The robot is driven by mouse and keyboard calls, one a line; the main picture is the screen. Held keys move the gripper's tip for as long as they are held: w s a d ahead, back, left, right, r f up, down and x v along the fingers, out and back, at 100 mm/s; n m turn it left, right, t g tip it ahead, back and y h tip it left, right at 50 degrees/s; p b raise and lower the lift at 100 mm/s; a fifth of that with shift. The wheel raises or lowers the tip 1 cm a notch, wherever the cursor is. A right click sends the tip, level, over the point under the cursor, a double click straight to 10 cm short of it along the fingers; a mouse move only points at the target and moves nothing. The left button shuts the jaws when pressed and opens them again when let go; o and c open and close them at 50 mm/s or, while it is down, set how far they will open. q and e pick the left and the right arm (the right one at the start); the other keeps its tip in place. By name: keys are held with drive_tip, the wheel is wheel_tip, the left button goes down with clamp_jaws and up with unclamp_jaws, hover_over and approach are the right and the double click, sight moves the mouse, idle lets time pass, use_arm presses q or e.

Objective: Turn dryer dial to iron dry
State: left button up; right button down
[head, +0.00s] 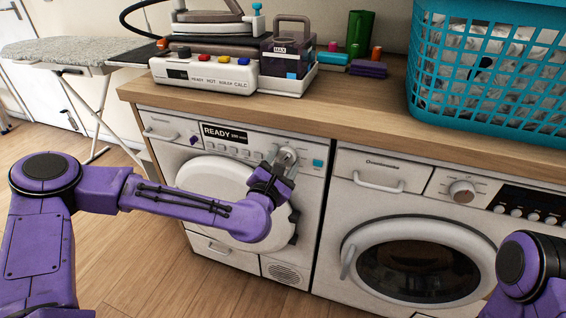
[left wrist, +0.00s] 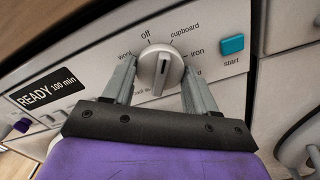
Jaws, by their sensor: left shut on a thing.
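The dryer (head: 210,185) stands at the left under the wooden counter. Its dial (left wrist: 160,68) is a round grey-white knob with a raised grip and a dark pointer line. The labels off, cupboard and iron (left wrist: 197,54) show around it; others are partly hidden by my fingers. The pointer line stands roughly upright in the left wrist view. My left gripper (left wrist: 160,82) has a finger on each side of the dial and is shut on it. In the head view my left gripper (head: 283,165) covers part of the dial. The display (head: 224,134) reads READY. My right gripper is out of view.
A teal start button (left wrist: 233,45) sits right of the dial. A washing machine (head: 415,225) with its own knob stands to the right. The counter (head: 350,100) above holds a steam iron station (head: 205,75) and a teal laundry basket (head: 490,75).

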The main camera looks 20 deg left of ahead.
use_arm(q)
drive_tip(key=m, duration=0.5)
drive_tip(key=shift+m+p, duration=0.3)
drive_tip(key=shift+p, duration=0.1)
drive_tip(key=m+p, duration=0.1)
drive_tip(key=m, duration=0.4)
drive_tip(key=shift+m, duration=0.4)
drive_tip(key=o, duration=1)
drive_tip(key=shift+o, duration=0.2)
drive_tip(key=s, duration=1)
drive_tip(key=shift+s+a, duration=0.2)
drive_tip(key=shift+s, duration=0.1)
